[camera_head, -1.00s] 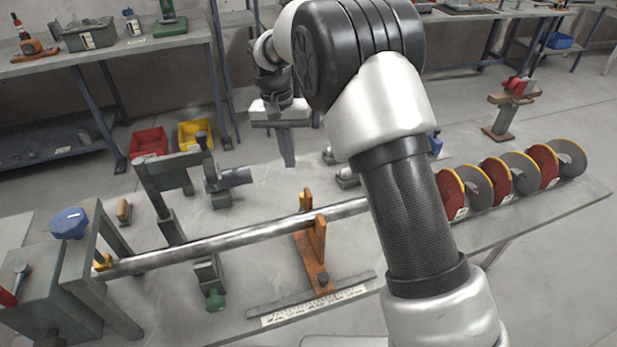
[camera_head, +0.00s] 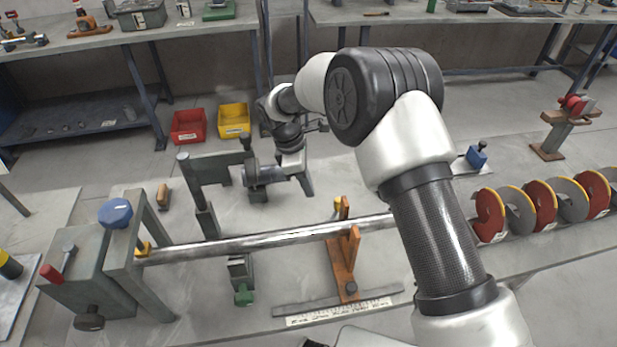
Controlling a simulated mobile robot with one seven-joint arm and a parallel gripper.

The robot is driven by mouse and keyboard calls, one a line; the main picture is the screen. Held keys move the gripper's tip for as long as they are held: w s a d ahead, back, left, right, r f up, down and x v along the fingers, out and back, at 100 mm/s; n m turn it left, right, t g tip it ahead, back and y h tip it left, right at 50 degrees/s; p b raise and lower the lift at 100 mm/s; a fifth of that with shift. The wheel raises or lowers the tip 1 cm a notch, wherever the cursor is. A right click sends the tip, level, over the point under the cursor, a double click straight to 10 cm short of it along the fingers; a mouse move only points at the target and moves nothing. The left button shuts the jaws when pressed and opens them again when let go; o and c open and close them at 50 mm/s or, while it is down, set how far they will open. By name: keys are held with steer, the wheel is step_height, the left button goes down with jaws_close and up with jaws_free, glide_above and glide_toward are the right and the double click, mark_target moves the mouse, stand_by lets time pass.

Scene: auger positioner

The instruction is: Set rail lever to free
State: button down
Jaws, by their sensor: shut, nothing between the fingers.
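I cannot tell for sure which part is the rail lever. A red-tipped lever (camera_head: 57,263) stands on the grey box at the left. A dark knob (camera_head: 350,287) sits low on the orange bracket (camera_head: 342,252), by the flat rail with a printed scale (camera_head: 330,313). A green-ended handle (camera_head: 243,296) hangs below the long metal rod (camera_head: 270,238). My gripper (camera_head: 306,185) is shut and empty, pointing down above the table behind the rod. It is right of a grey cylindrical part (camera_head: 262,175) and overlaps its end in the picture; contact is unclear.
A grey upright frame with a plate (camera_head: 210,168) stands behind the rod. Red-and-grey discs (camera_head: 530,210) line the right side. A blue knob (camera_head: 115,212) tops the left stand. Red (camera_head: 188,126) and yellow (camera_head: 233,120) bins are on the floor behind.

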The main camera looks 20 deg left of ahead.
steer(key=w+d+f, duration=0.2)
steer(key=d+f, duration=0.2)
steer(key=d, duration=0.1)
steer(key=shift+f+p, duration=0.15)
steer(key=shift+p, duration=0.2)
